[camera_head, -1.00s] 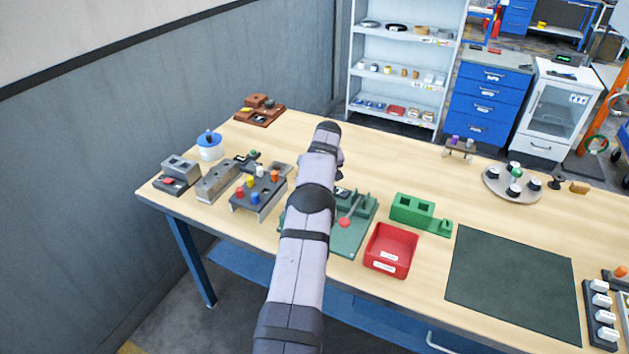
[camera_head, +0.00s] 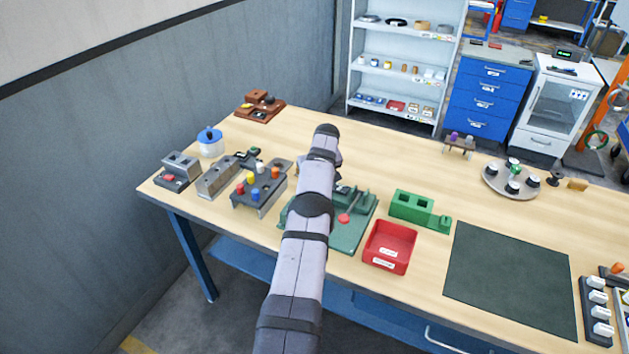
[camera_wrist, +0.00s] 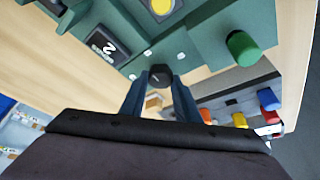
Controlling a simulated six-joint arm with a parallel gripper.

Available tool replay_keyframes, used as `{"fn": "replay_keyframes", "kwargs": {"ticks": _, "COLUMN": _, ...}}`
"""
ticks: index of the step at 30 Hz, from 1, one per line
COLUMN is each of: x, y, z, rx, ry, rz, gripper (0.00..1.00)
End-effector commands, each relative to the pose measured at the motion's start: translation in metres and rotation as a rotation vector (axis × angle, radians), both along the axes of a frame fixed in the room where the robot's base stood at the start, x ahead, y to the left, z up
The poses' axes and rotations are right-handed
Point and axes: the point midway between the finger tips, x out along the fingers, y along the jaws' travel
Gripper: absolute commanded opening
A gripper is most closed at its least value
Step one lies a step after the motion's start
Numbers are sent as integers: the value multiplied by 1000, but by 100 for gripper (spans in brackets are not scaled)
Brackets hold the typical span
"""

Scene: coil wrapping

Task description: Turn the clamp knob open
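The green fixture (camera_head: 350,235) stands on the bench, partly hidden behind my arm in the head view. In the wrist view the green fixture (camera_wrist: 205,30) fills the top, with a "2" label and a yellow disc. A small dark round knob (camera_wrist: 160,76), seemingly the clamp knob, has a light mark on its face. My gripper (camera_wrist: 160,88) points at it, with its two blue fingers apart and the knob between the tips in the picture. I cannot tell whether they touch it. In the head view the gripper and this knob are hidden behind my arm.
A green cylinder (camera_wrist: 243,48) sticks up right of the fingers. A grey rack with coloured pegs (camera_head: 260,188) stands left of the fixture. A red-tipped lever (camera_head: 344,218), a red bin (camera_head: 390,247) and a green block (camera_head: 412,205) are to the right. A dark mat (camera_head: 512,280) lies clear.

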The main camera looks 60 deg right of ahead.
Motion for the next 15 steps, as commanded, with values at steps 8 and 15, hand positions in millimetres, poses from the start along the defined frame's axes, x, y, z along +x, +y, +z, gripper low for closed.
{"fn": "replay_keyframes", "kwargs": {"ticks": 8, "x": 0, "y": 1, "z": 0, "rx": 1, "ry": 0, "rz": -13, "gripper": 7}}
{"fn": "replay_keyframes", "kwargs": {"ticks": 15, "x": 1, "y": 1, "z": 0, "rx": 0, "ry": 0, "rz": -78, "gripper": 7}}
